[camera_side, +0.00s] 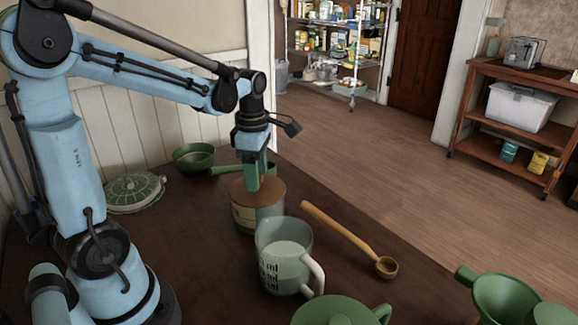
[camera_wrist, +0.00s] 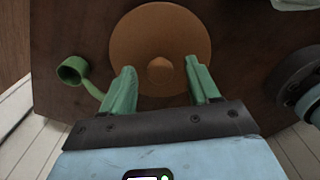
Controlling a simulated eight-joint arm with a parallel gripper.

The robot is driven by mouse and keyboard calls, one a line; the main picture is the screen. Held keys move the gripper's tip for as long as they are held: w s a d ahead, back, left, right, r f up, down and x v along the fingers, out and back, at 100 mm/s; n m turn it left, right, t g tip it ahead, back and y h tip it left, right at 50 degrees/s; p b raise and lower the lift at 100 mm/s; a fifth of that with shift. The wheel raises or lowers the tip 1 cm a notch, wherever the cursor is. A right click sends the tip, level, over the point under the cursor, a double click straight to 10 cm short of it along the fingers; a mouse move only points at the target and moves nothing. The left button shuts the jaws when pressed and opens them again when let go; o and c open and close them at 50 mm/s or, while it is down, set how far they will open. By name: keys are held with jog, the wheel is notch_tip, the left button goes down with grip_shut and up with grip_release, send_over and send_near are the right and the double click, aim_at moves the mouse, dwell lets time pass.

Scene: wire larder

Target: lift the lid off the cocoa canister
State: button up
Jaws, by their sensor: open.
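The cocoa canister (camera_side: 243,218) stands upright on the dark table, with a pale label on its side. Its round brown lid (camera_side: 272,193) is on top. In the wrist view the lid (camera_wrist: 160,30) is seen from above, with a small round knob (camera_wrist: 160,70) at its centre. My gripper (camera_side: 257,178) is over the lid with its green fingers pointing down. In the wrist view my gripper (camera_wrist: 160,80) is open, one finger on each side of the knob and apart from it. Whether the fingertips touch the lid cannot be told.
A measuring jug (camera_side: 285,255) stands close in front of the canister. A wooden ladle (camera_side: 345,237) lies to its right. Green kitchenware (camera_side: 345,312) is in front.

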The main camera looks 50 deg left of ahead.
jog(key=shift+c, duration=0.2)
grip_shut()
jog(key=shift+r, duration=0.2)
